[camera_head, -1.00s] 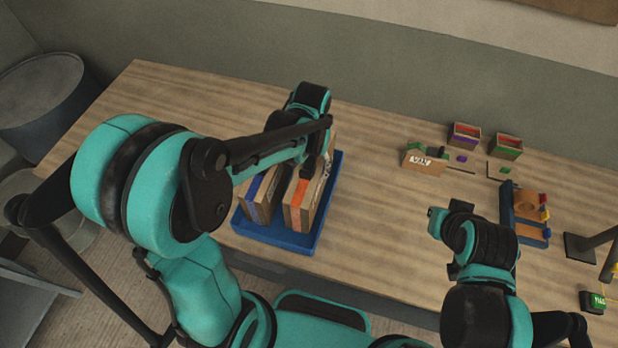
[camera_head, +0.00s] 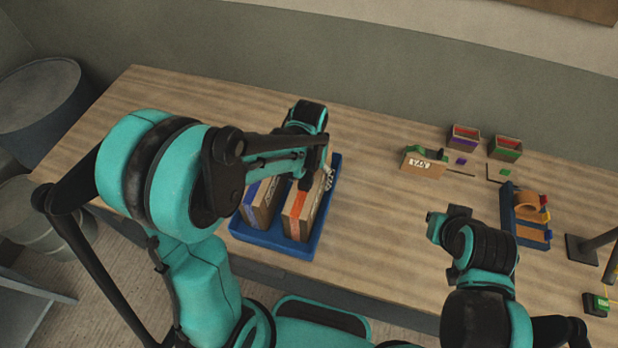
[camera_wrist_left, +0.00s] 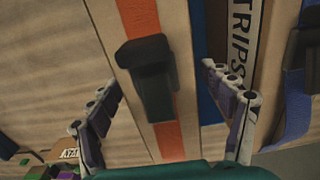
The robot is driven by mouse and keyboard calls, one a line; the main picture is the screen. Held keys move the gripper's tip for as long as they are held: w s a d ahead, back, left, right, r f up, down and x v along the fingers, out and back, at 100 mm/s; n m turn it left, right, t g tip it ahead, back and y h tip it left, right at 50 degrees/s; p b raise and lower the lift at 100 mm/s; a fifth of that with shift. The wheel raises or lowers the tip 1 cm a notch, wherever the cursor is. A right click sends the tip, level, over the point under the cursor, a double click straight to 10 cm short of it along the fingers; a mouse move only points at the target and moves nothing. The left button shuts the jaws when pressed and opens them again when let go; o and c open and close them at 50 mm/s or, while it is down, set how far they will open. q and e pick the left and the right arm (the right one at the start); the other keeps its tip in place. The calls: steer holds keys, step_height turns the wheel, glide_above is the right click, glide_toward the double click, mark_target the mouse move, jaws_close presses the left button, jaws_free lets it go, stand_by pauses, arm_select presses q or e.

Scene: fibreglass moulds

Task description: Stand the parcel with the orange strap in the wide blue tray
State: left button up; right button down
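The parcel with the orange strap (camera_head: 298,218) stands on edge in the wide blue tray (camera_head: 286,247). The strap (camera_wrist_left: 140,18) and a black handle on the parcel's upper edge show in the left wrist view. My left gripper (camera_head: 318,180) is just above this parcel. Its two fingers (camera_wrist_left: 166,108) are spread wide on either side of the handle, apart from it, so it is open. My right gripper (camera_head: 447,218) hangs over the table to the right, away from the tray; its finger opening cannot be made out.
A parcel with a blue-purple strap (camera_head: 252,208) stands beside it in the tray; its strap (camera_wrist_left: 293,118) is at right in the wrist view. A box marked VAN (camera_head: 424,165), two small bins (camera_head: 464,138) and a blue rack (camera_head: 509,215) are farther right. The table between is clear.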

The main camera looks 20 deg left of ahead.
arm_select(q)
steer(key=shift+r, duration=0.1)
steer(key=shift+r, duration=0.3)
step_height(320, 180, up, 11)
steer(key=p, duration=0.3)
steer(key=shift+r, duration=0.2)
steer(key=s+a+r+t, duration=0.1)
steer(key=s+a+t, duration=0.1)
steer(key=s, duration=0.3)
steer(key=s+a+r+t, duration=0.2)
steer(key=s+t, duration=0.3)
steer(key=shift+s+a+r, duration=0.15)
steer(key=shift+a+r, duration=0.15)
steer(key=shift+a, duration=0.05)
